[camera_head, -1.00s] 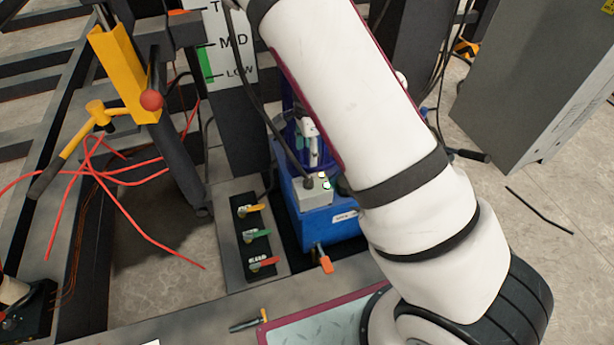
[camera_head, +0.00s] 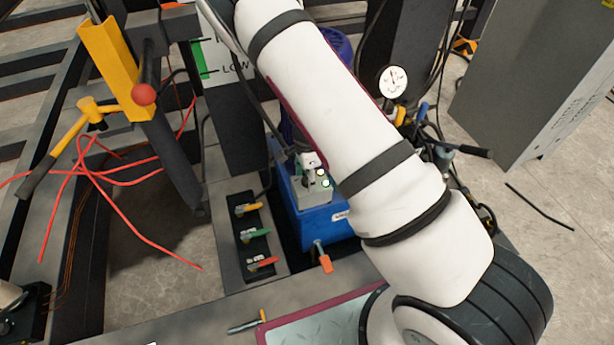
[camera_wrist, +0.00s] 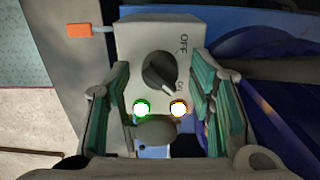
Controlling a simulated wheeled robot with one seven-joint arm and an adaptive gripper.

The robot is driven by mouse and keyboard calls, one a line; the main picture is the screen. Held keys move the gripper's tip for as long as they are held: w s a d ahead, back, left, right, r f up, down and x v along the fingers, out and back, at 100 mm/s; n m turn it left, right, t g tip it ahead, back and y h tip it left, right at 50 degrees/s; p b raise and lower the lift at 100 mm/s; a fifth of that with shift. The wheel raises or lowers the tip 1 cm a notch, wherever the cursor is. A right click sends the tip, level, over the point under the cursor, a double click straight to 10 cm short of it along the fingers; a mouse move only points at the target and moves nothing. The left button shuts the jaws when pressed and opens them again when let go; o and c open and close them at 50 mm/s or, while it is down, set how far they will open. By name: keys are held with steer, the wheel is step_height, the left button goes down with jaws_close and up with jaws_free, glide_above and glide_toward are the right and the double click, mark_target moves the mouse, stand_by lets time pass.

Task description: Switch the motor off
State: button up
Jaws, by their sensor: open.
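The motor's switch box (camera_wrist: 128,42) is grey with a black rotary knob (camera_wrist: 157,68) marked OFF and ON. The knob's white mark points to the ON side. A green lamp (camera_wrist: 141,108) and an orange lamp (camera_wrist: 178,108) are lit on it. In the head view the switch box (camera_head: 314,192) sits on a blue unit (camera_head: 327,225). My gripper (camera_wrist: 160,85) is open, with its teal-padded fingers on either side of the box face and nothing held. I cannot tell whether they touch the box. In the head view my arm hides part of the unit.
Three valve levers, yellow (camera_head: 250,207), green (camera_head: 257,233) and red (camera_head: 264,263), stand left of the unit. An orange-handled lever (camera_head: 325,263) sticks out in front. A pressure gauge (camera_head: 393,81) and hoses are right of my arm. A grey cabinet (camera_head: 530,85) stands at the right.

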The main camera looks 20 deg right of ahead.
steer(key=shift+c, duration=0.5)
steer(key=c, duration=1.1)
steer(key=shift+o, duration=0.2)
steer(key=shift+n, duration=0.3)
steer(key=n, duration=0.3)
steer(key=shift+w+n+b, duration=0.1)
steer(key=shift+n+b, duration=0.2)
steer(key=shift+b, duration=0.05)
steer(key=n, duration=0.4)
steer(key=shift+n+b, duration=0.3)
steer(key=shift+b, duration=0.05)
steer(key=n, duration=0.4)
steer(key=shift+n+b, duration=0.3)
steer(key=shift+n, duration=2.2)
steer(key=shift+a, duration=0.1)
